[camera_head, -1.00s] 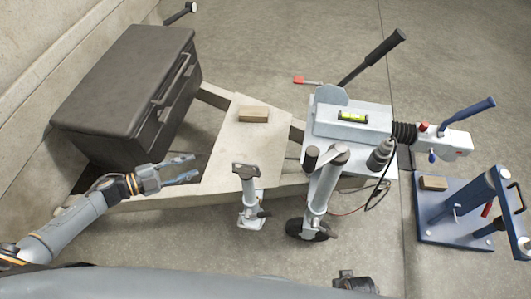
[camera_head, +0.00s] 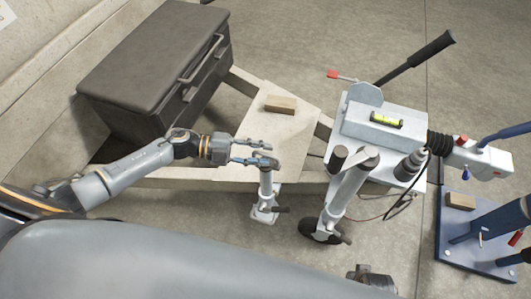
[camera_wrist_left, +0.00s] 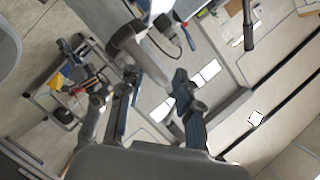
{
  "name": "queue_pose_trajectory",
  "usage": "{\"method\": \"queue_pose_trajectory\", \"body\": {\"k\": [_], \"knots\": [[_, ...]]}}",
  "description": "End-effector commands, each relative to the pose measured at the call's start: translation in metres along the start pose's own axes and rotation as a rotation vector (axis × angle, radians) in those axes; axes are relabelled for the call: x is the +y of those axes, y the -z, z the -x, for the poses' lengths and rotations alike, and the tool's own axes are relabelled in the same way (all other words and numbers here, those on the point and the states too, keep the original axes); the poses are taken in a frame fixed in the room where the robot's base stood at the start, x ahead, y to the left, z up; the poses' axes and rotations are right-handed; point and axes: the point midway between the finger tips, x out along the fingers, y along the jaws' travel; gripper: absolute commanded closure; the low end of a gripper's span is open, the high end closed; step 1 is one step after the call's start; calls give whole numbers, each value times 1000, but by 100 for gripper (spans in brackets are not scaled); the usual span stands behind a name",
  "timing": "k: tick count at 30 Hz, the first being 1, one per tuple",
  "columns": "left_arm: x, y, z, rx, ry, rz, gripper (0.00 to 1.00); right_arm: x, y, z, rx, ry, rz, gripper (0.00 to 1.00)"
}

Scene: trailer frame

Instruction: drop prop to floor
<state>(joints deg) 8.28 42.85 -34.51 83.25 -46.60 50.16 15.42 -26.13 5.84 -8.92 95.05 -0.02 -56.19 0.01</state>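The prop (camera_head: 266,190) is a short pale grey post with a dark head and a foot plate, upright beside the trailer frame's front rail. My left gripper (camera_head: 262,152) reaches in from the left, its fingertips at the prop's head. The lower finger overlaps the head in the picture; I cannot tell whether they touch. The fingers are apart, and in the left wrist view the gripper (camera_wrist_left: 155,95) is also open with a gap between the fingers. The trailer frame (camera_head: 225,172) is pale beige. The floor (camera_head: 190,208) is grey concrete. My right gripper is not in view.
A dark box (camera_head: 150,65) stands at the back left. A wooden block (camera_head: 281,104) lies on the frame's plate. The jockey wheel post (camera_head: 345,195) stands close right of the prop. A blue stand (camera_head: 480,235) is at the right.

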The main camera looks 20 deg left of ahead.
Motion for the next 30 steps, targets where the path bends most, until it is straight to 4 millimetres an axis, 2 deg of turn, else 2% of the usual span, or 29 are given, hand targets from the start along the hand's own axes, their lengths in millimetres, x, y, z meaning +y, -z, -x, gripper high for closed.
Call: {"method": "queue_pose_trajectory", "body": {"k": [6, 14, 19, 30], "knots": [[0, 0, -14, 1, 0, 0, 66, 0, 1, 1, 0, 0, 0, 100], [0, 0, -15, 0, 0, 0, 66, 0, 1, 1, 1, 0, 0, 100], [0, 0, -15, 0, 0, 0, 100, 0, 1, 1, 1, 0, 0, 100], [2, -2, -16, 0, 3, 0, 100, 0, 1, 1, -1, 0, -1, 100]]}}
